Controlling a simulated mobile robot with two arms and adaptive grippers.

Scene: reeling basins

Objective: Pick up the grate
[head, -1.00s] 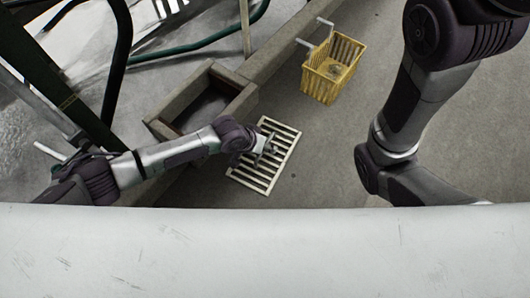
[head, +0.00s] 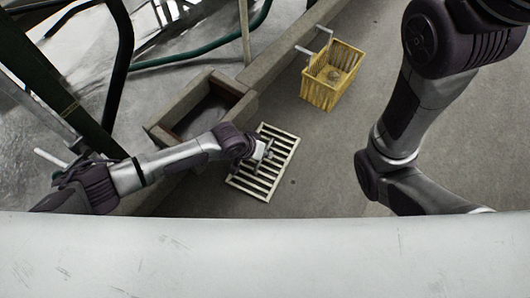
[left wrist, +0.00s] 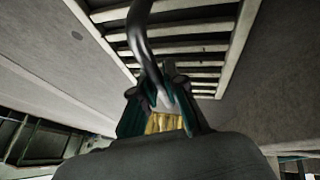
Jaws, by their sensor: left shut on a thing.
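The grate (head: 272,183) is a pale slatted rectangle that looks flat on the grey floor right of the concrete box. In the left wrist view the grate (left wrist: 232,50) fills the top, its dark gaps showing. My left gripper (head: 263,153) is over the grate's upper middle, its fingertips hard to make out from above. In the left wrist view my left gripper (left wrist: 162,108) is shut on a dark curved bar (left wrist: 147,50), which looks like a handle of the grate. Where the bar joins the grate is not clear. My right gripper is out of view.
A yellow slatted basket (head: 318,95) stands on the floor above and right of the grate. A concrete box (head: 168,134) with a dark hollow adjoins a long curb (head: 285,50). Floor right of the grate is clear. A pale surface (head: 265,255) spans the front.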

